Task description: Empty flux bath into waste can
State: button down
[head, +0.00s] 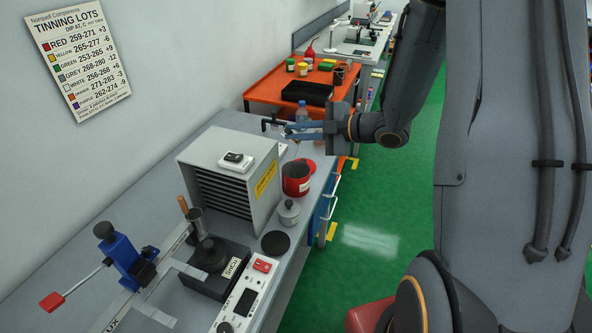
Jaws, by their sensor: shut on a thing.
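My gripper (289,130) is at the upper middle, above the far end of the grey bench, with its blue fingers pointing left. It is shut on a dark, bent, handle-like piece (269,124). I cannot tell whether this belongs to the flux bath; what hangs below it is small and partly hidden. A red can (297,178) with a dark open top and a pale label stands on the bench beside the fume box, nearer to me than the gripper. It looks like the waste can, but its label is unreadable.
The louvred grey fume box (220,190) stands left of the can. A small lidded metal pot (289,211), black disc (275,243), solder pot (210,254) and blue lever clamp (124,258) are nearer. An orange bench (268,90) holds a black tray (307,93).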

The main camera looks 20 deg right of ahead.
jog(key=shift+w+d+f+m+y, duration=0.25)
jog(key=shift+d+f+m+y, duration=0.15)
jog(key=shift+d+f+m, duration=0.15)
dwell(0.8)
notch_tip(320, 180, down, 8)
jog(key=d+m+y+b, duration=0.1)
jog(key=m+b, duration=0.1)
jog(key=b, duration=0.3)
jog(key=shift+w+y+b, duration=0.3)
jog(key=shift+b, duration=0.1)
dwell(0.5)
jog(key=shift+w+r+m+y+b, duration=0.15)
jog(key=shift+m+y+b, duration=0.25)
jog(key=shift+m, duration=0.35)
jog(key=shift+a+t, duration=0.1)
jog(key=shift+t, duration=0.2)
